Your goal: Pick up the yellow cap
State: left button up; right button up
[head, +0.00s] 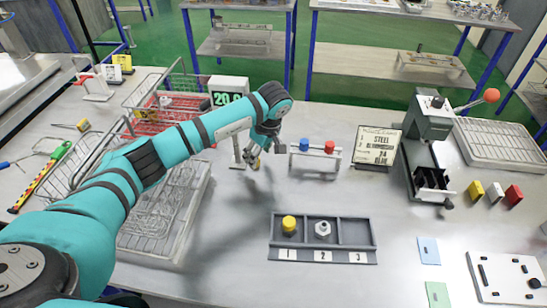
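The yellow cap (289,223) stands in compartment 1 of a grey three-part tray (321,256) on the metal table. A pale metal fitting (322,229) stands in compartment 2, and compartment 3 looks empty. My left gripper (253,160) points down above the table, behind and to the left of the tray, apart from the yellow cap. Its fingers are small and dark, so whether they are open or shut is unclear. My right gripper is not in view.
A small rack (316,165) with blue and red caps stands just right of my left gripper. Wire baskets (165,195) lie at left under my arm. A lever press (430,150) and sign (377,146) stand at right. Table in front of the tray is clear.

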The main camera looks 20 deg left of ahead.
pick_arm(q)
jog(key=shift+w+a+f+p, duration=0.1)
jog(key=shift+a+f+p, duration=0.45)
jog(key=shift+f, duration=0.15)
jog(key=shift+x, duration=0.75)
jog(key=shift+c, duration=0.2)
grip_shut()
